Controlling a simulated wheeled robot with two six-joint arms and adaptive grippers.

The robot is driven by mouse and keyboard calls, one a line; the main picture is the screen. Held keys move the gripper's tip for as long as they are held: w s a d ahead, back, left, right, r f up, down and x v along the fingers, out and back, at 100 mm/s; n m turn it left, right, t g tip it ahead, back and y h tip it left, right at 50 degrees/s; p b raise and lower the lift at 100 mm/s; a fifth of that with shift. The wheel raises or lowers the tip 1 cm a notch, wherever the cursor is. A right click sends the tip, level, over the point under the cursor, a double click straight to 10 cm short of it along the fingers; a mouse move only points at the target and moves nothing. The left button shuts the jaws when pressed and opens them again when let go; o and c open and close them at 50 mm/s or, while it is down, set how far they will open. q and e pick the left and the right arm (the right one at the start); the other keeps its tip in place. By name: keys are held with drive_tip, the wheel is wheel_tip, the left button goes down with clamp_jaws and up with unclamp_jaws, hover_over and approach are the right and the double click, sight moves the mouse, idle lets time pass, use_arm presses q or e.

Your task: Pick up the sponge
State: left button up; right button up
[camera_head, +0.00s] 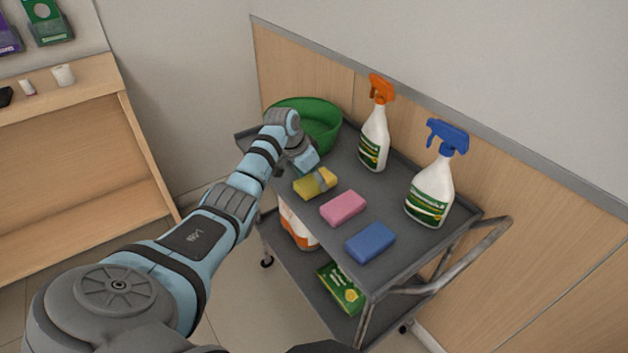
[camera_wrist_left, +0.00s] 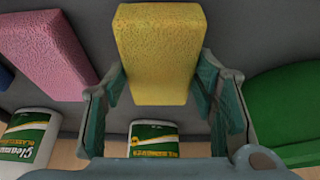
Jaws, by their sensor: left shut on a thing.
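The yellow sponge (camera_head: 312,186) is at the upper tray of the grey cart, in line with a pink sponge (camera_head: 343,208) and a blue sponge (camera_head: 370,243). My left gripper (camera_head: 313,174) reaches it from the far side and is shut on it. In the left wrist view, the yellow sponge (camera_wrist_left: 160,50) stands between the two fingers, one on each side. I cannot tell whether it touches the tray. The pink sponge (camera_wrist_left: 45,50) is beside it, apart from the fingers. My right gripper is not in view.
On the cart's upper tray (camera_head: 395,225) stand a green basin (camera_head: 322,124) behind my left wrist, an orange-topped spray bottle (camera_head: 374,140) and a blue-topped one (camera_head: 430,190). The lower shelf holds a green box (camera_head: 341,288). A wooden counter (camera_head: 75,150) is at left.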

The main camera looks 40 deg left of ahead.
sight(314, 180)
use_arm(q)
wheel_tip(314, 180, up, 19)
drive_tip(key=p, duration=0.3)
drive_tip(key=shift+r, duration=0.15)
